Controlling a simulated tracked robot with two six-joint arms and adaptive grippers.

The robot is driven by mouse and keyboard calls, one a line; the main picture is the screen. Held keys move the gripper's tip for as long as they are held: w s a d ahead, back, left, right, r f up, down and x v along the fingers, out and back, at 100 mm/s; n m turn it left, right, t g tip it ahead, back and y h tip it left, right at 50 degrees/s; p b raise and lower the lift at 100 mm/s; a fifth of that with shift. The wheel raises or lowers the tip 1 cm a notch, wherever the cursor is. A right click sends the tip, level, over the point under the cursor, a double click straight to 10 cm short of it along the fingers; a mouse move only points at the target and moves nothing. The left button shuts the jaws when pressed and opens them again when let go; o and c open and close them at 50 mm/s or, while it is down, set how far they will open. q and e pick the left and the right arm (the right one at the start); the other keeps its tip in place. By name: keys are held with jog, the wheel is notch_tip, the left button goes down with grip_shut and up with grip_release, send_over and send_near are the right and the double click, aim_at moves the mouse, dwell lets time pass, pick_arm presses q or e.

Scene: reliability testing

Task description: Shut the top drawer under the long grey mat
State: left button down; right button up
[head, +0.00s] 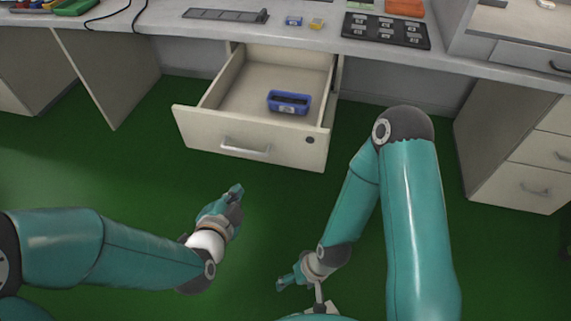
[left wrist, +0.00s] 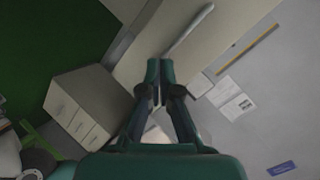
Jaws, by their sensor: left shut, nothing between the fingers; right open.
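The top drawer (head: 258,149) is pulled well out from under the bench, below the long grey mat (head: 222,16). It has a cream front with a bar handle (head: 245,147) and a dark round lock. A blue bin (head: 289,103) lies inside it. My left gripper (head: 237,190) is shut and empty, in front of and below the drawer front, apart from it in the head view. In the left wrist view its closed fingers (left wrist: 160,66) point at a pale panel with a bar, probably the drawer front. My right gripper (head: 281,286) is open and low, near my base.
The grey benchtop (head: 180,30) carries a black panel (head: 386,30), a small blue thing (head: 293,21) and a yellow one (head: 317,23). A drawer cabinet (head: 525,160) stands at right. The green floor (head: 120,160) before the drawer is clear except for my arms.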

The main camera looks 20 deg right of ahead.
pick_arm(q)
jog(key=s+d+r+m+t+h+b, duration=0.3)
jog(key=d+r+m+t+h+b, duration=0.1)
jog(key=d+m+b, duration=0.35)
jog(key=b, duration=0.3)
send_near(288, 128)
jog(key=shift+m, duration=0.25)
jog(key=x, duration=0.6)
jog(key=shift+w+d+f, duration=0.15)
jog(key=shift+d, duration=0.1)
jog(key=shift+w+d, duration=0.2)
jog(key=shift+w, duration=0.15)
pick_arm(e)
notch_tip(288, 128, down, 14)
jog(key=shift+r, duration=0.25)
pick_arm(q)
jog(key=shift+w, duration=0.1)
